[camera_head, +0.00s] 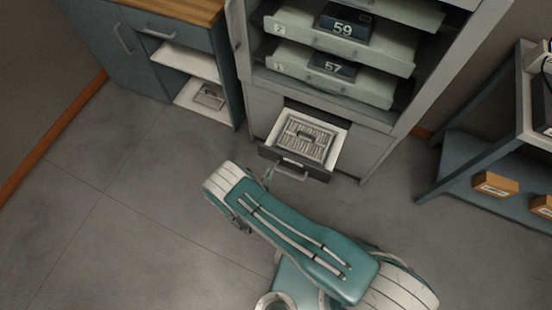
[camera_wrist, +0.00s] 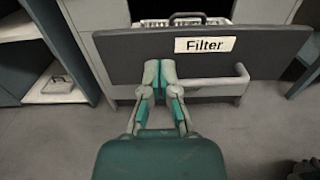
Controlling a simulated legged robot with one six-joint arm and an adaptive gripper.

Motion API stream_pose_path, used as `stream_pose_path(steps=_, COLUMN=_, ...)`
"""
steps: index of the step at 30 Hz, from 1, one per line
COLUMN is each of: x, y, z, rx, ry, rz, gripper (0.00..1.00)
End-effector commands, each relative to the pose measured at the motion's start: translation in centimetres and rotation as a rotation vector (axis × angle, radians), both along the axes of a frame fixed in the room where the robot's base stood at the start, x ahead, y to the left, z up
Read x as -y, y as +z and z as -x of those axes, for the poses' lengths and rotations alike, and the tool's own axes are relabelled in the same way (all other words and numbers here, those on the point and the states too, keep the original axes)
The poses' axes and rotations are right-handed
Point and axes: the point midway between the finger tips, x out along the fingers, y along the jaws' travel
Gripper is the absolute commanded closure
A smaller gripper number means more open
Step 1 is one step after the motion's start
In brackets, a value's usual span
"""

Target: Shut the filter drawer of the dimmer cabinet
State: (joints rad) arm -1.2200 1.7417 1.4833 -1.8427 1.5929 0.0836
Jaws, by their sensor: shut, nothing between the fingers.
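The dimmer cabinet (camera_head: 355,155) is a tall grey unit with its filter drawer (camera_head: 296,165) pulled out at the bottom. A pale filter (camera_head: 306,138) with ribs and a handle lies inside the drawer. In the wrist view the dark drawer front (camera_wrist: 130,50) carries a "Filter" label (camera_wrist: 205,44) and a light bar handle (camera_wrist: 215,82). My gripper (camera_wrist: 160,66) is shut and empty, with its fingertips in front of the drawer front, near the left end of the handle. I cannot tell whether they touch it. In the head view my arm hides most of the gripper.
Dimmer modules marked 59 (camera_head: 343,28) and 57 (camera_head: 332,66) sit on shelves above the drawer. A blue-grey cupboard (camera_head: 185,50) with open shelves stands left. A blue-grey rack (camera_head: 465,165) with small boxes stands right. The floor (camera_head: 110,210) at left is clear.

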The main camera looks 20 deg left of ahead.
Motion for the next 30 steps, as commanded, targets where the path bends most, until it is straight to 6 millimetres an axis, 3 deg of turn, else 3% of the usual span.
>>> stream_pose_path(steps=6, x=0.3, y=0.0, z=-4.0, rx=0.001, ry=-0.005, rz=0.000, gripper=1.00)
stream_pose_path(steps=12, x=0.3, y=-0.1, z=-5.9, rx=0.001, ry=-0.002, rz=0.002, gripper=1.00)
stream_pose_path(steps=30, x=0.4, y=0.0, z=-6.2, rx=0.000, ry=-0.001, rz=0.001, gripper=1.00)
